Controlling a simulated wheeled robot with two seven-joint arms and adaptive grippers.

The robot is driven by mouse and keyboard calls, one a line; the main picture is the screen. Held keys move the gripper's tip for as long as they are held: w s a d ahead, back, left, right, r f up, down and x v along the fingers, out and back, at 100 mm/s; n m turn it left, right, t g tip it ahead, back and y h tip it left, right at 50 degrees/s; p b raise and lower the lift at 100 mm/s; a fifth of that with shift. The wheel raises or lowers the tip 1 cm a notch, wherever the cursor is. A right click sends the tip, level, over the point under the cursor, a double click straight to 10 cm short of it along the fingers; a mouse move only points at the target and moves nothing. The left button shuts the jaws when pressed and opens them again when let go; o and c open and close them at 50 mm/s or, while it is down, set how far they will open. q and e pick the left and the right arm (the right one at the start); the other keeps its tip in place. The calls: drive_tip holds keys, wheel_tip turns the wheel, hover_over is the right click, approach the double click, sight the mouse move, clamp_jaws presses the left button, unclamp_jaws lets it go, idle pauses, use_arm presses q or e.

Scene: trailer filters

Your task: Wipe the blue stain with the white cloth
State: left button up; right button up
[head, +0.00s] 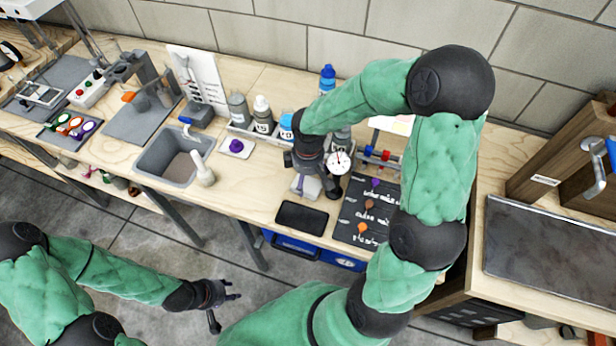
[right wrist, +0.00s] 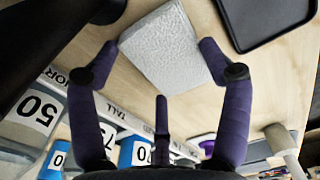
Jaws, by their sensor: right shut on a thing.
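The white cloth (right wrist: 165,48) is a pale, textured, block-like pad in the right wrist view, between the purple fingers of my right gripper (right wrist: 158,52). In the head view, the cloth (head: 304,187) shows partly below my right gripper (head: 316,187), at the wooden worktop. That gripper is shut on the cloth; whether the cloth touches the wood is hard to tell. I see no blue stain in either view; the cloth and gripper hide part of the worktop. My left gripper (head: 228,302) is open and empty, in front of the bench over the floor.
A black tray (head: 302,218) lies just in front of the cloth, with a dark labelled mat (head: 366,212) to its right. Several bottles (head: 262,115) stand in a rack behind. A grey sink (head: 176,157) and a small white pad with a purple item (head: 236,146) are left.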

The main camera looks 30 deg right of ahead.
sight(295, 177)
drive_tip(key=shift+f, duration=0.2)
drive_tip(key=shift+w+a, duration=1.3)
drive_tip(key=shift+w, duration=0.2)
